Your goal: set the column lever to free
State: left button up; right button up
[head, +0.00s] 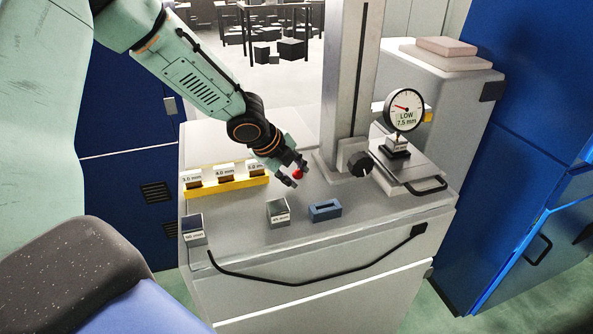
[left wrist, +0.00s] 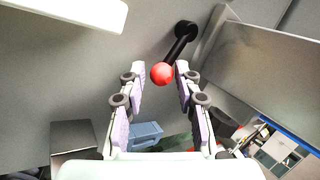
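The column lever is a short black rod with a red ball knob (head: 298,174), at the left foot of the grey column (head: 348,85). In the left wrist view the red knob (left wrist: 162,73) hangs from a black rod that runs up and right to a round black pivot (left wrist: 186,30). My left gripper (head: 296,172) is open, its fingertips at either side of the knob. In the left wrist view the right finger looks very close to the knob, with a wider gap at the left; contact cannot be told. No lever marking is readable. My right gripper is not in view.
A black round knob (head: 359,164) sits on the column's front. A gauge (head: 403,110) reads LOW 7.5 mm.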

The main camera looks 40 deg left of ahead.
pick_arm(q)
jog(key=shift+o, duration=1.3)
jog(key=shift+s+r, duration=0.1)
jog(key=shift+w, duration=0.2)
jog(key=shift+s+r, duration=0.1)
jog(key=shift+r, duration=0.25)
jog(key=v, duration=0.5)
jog(key=shift+s+a+r, duration=0.15)
jog(key=shift+s, duration=0.2)
jog(key=shift+s+r, duration=0.25)
jog(key=shift+r, duration=0.25)
jog(key=shift+s, duration=0.15)
